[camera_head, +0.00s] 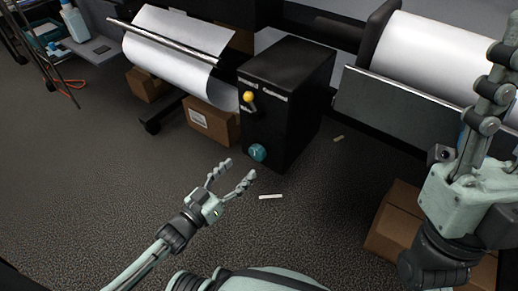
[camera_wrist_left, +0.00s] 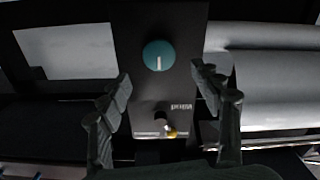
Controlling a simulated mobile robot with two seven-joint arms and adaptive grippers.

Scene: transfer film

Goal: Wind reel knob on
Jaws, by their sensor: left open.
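A black control box (camera_head: 285,95) stands at the centre of the head view. Low on its front is a round teal knob (camera_head: 258,152). Above it is a yellow-tipped lever (camera_head: 249,97) beside white lettering. My left gripper (camera_head: 237,170) is open and empty, just in front of and below the teal knob, apart from it. In the left wrist view the teal knob (camera_wrist_left: 158,55) with its white pointer mark lies beyond and between the spread fingers. The yellow tip (camera_wrist_left: 171,132) shows lower there. My right gripper (camera_head: 500,75) is raised at the far right, its opening unclear.
White film rolls flank the box: one at the left (camera_head: 185,45) and one at the right (camera_head: 430,55). Cardboard boxes (camera_head: 212,122) sit beneath the left roll, and another (camera_head: 400,215) is at lower right.

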